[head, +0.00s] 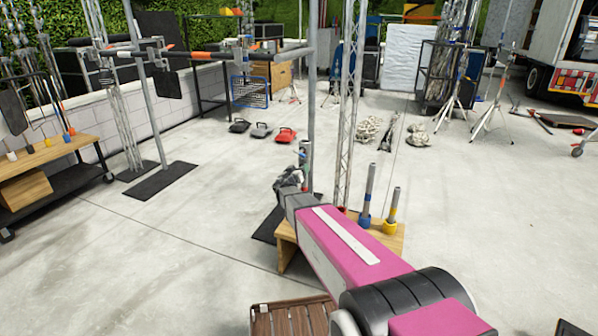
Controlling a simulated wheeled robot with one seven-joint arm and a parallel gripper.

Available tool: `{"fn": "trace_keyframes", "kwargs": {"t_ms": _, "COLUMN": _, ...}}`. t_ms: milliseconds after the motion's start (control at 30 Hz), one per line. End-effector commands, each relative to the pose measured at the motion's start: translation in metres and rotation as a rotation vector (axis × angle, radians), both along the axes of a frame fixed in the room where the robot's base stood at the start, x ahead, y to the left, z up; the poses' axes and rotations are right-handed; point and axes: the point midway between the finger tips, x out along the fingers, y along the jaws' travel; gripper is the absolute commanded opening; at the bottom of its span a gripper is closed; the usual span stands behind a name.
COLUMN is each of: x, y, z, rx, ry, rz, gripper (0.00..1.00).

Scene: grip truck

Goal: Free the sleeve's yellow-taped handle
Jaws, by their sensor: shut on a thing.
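My gripper (289,180), at the end of my pink arm, is shut on a slim grey banded piece (303,158) beside a tall upright pole. My own wrist hides most of the jaws and the contact. I cannot tell whether this piece is the sleeve or its handle, and I see no yellow tape on it. A grey tube with yellow bands (394,208) stands upright on a low wooden bench (388,240), to the right of my gripper. A grey tube with blue bands (367,198) stands just left of it.
A lattice truss (348,110) rises just right of the pole. A slatted wooden crate (292,318) sits at the bottom. A wooden-topped cart (50,152) stands at left. Sandbags (285,135) and tripod stands (492,115) are farther back. Open concrete floor lies at right.

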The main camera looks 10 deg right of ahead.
Motion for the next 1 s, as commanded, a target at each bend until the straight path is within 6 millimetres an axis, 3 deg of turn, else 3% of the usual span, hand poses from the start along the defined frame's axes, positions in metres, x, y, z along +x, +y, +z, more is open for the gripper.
{"fn": "trace_keyframes", "kwargs": {"t_ms": 1000, "x": 0.0020, "y": 0.0033, "z": -0.0039, "rx": -0.811, "ry": 0.510, "rz": 0.000, "gripper": 0.40}}
